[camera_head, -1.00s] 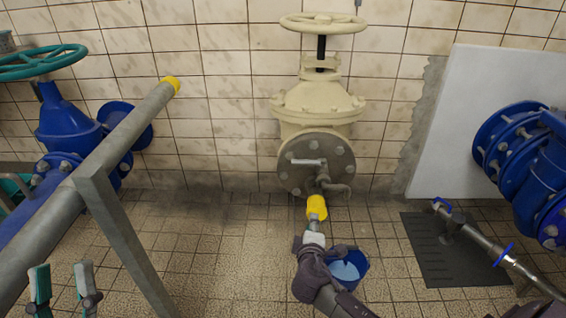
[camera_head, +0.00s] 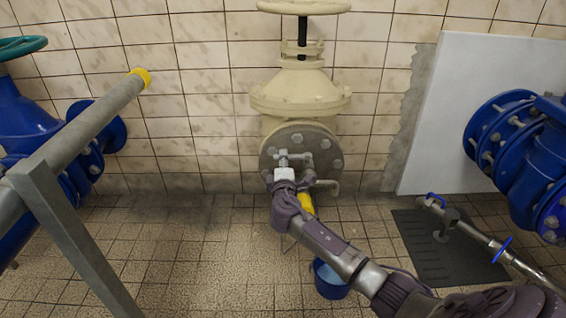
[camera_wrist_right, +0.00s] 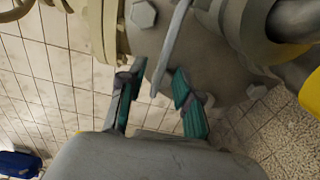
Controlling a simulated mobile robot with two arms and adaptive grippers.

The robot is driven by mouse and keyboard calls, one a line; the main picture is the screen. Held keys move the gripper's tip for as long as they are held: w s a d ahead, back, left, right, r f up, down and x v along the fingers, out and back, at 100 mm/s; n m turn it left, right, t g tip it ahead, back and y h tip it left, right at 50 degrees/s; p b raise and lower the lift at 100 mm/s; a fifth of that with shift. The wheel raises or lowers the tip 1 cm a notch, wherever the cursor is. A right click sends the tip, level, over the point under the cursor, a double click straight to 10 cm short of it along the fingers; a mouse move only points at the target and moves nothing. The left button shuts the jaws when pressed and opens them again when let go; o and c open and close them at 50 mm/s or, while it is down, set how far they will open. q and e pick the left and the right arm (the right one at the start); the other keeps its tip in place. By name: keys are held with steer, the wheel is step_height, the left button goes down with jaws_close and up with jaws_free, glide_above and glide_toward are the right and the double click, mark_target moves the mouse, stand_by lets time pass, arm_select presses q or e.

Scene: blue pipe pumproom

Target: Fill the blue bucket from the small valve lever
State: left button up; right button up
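The small valve lever (camera_head: 303,158) sits on the round flange of the cream valve; in the wrist view it is a grey curved bar (camera_wrist_right: 172,50). My right gripper (camera_head: 283,167) is at the lever, in front of the flange. In the wrist view its teal fingers (camera_wrist_right: 158,84) are apart, with the lever's end showing between them; I cannot tell whether they touch it. The blue bucket (camera_head: 331,286) stands on the floor below, partly hidden by my right arm. Its inside is mostly hidden. My left gripper is out of view.
A bent spout (camera_head: 327,184) and a yellow pipe piece (camera_head: 306,202) are close beside my right gripper. A grey pipe (camera_head: 95,117) on a post crosses the left. Blue flanged pipework (camera_head: 515,135) and a dark mat (camera_head: 450,255) are right. Floor left of the bucket is clear.

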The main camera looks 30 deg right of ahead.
steer(key=shift+x, duration=1.1)
jaws_close()
